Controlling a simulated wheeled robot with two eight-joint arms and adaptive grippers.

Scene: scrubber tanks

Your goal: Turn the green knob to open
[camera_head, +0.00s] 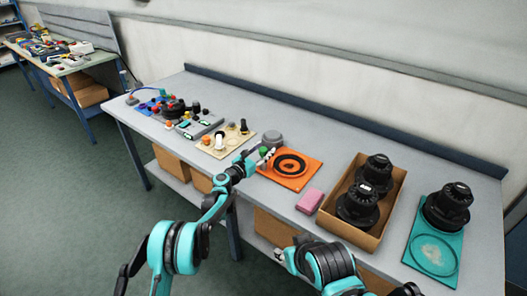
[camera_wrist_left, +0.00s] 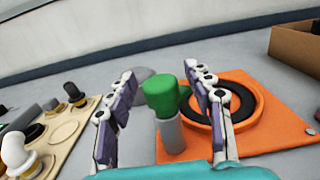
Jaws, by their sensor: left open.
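The green knob (camera_wrist_left: 163,95) stands on a grey cylindrical stem (camera_wrist_left: 171,136) in the left wrist view, beside the orange plate (camera_wrist_left: 275,128). My left gripper (camera_wrist_left: 163,112) is open, with one finger on each side of the knob and visible gaps between. In the head view the left gripper (camera_head: 259,158) is at the left edge of the orange plate (camera_head: 299,181), and the small green knob (camera_head: 264,150) shows at its tips. My right arm (camera_head: 325,263) is low in front of the bench; its gripper's fingers cannot be made out clearly.
A beige board (camera_head: 222,148) with knobs lies left of the plate. A grey round part (camera_head: 272,138) is behind. A pink block (camera_head: 310,201), a cardboard box (camera_head: 390,204) holding black parts and a teal plate (camera_head: 420,265) are to the right. Bare bench lies behind.

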